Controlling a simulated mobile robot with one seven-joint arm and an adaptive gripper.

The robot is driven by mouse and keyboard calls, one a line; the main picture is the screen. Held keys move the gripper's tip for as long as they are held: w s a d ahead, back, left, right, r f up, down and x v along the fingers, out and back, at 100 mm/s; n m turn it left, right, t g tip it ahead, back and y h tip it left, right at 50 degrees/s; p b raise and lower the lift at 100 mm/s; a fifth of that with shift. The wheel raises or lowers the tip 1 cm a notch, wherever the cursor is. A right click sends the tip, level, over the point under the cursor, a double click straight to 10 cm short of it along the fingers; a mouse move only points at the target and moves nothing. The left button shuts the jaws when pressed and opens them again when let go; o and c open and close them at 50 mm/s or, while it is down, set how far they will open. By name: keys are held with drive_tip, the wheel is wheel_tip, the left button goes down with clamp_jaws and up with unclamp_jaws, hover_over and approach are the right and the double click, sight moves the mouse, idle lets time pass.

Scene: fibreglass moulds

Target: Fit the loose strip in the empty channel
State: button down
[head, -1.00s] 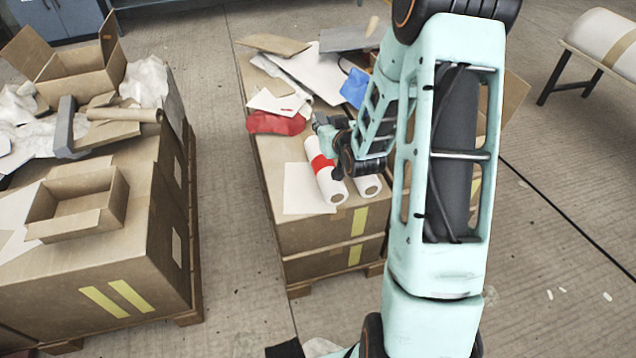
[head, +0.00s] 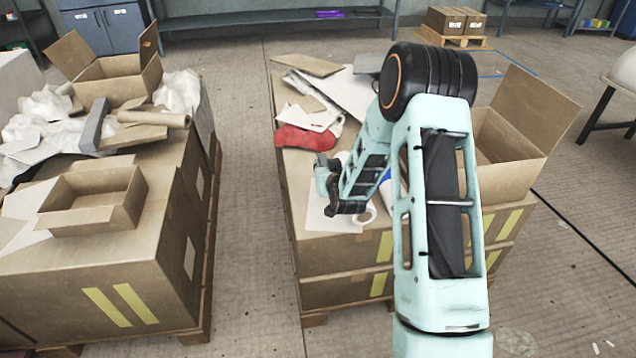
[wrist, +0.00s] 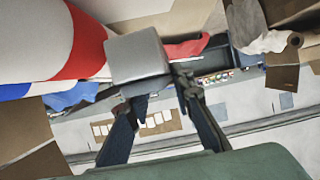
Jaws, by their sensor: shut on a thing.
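In the wrist view my gripper (wrist: 158,84) is shut on a grey block-shaped piece (wrist: 138,58), seen nearly end-on between the dark fingertips. Its full length is hidden, so I cannot tell whether it is the loose strip. In the head view my gripper (head: 330,185) is above the front left part of the middle cardboard stack (head: 340,247); what it holds is not clear there. I cannot make out an empty channel in either view.
A white roll (head: 368,216) lies below my arm, mostly hidden; a roll with red and blue bands (wrist: 75,40) is close in the wrist view. A red piece (head: 305,138) and flat sheets lie behind. A left stack (head: 120,265) carries boxes and a grey bar (head: 92,125).

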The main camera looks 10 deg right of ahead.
drive_tip(key=f, duration=0.1)
drive_tip(key=w+a+f, duration=0.1)
drive_tip(key=a, duration=0.1)
drive_tip(key=shift+w+f+b, duration=0.3)
drive_tip(key=shift+f+b, duration=0.05)
drive_tip(key=shift+f, duration=0.05)
drive_tip(key=shift+w+f+b, duration=0.15)
drive_tip(key=shift+f+b, duration=0.35)
drive_tip(key=shift+f, duration=1.2)
drive_tip(key=shift+f, duration=0.1)
drive_tip(key=c, duration=1.7)
unclamp_jaws()
